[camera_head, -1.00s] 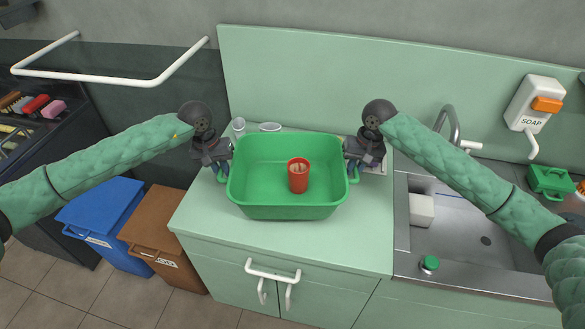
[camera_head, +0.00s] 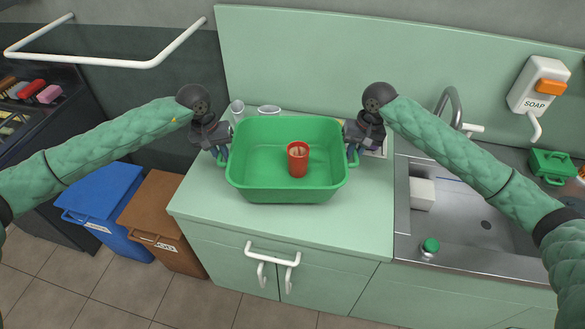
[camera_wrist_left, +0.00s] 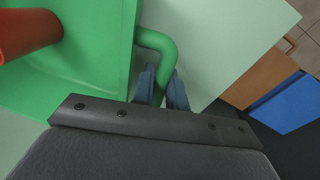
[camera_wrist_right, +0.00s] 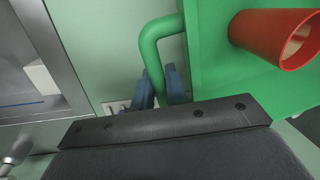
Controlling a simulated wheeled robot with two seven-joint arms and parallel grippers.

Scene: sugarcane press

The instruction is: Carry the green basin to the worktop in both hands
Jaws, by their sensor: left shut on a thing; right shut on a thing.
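The green basin (camera_head: 262,185) is over the pale green worktop (camera_head: 205,205), upright and level; I cannot tell whether its base touches the top. A red cup (camera_head: 297,160) stands inside it, right of the middle. My left gripper (camera_head: 222,150) is shut on the basin's left handle, which shows in the left wrist view (camera_wrist_left: 165,48). My right gripper (camera_head: 352,150) is shut on the right handle, which shows in the right wrist view (camera_wrist_right: 150,45).
A sink (camera_head: 465,225) with a white block (camera_head: 422,194) lies to the right. Glasses (camera_head: 237,108) stand behind the basin. Blue (camera_head: 105,205) and brown (camera_head: 160,215) bins stand at the left. The worktop's front strip is clear.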

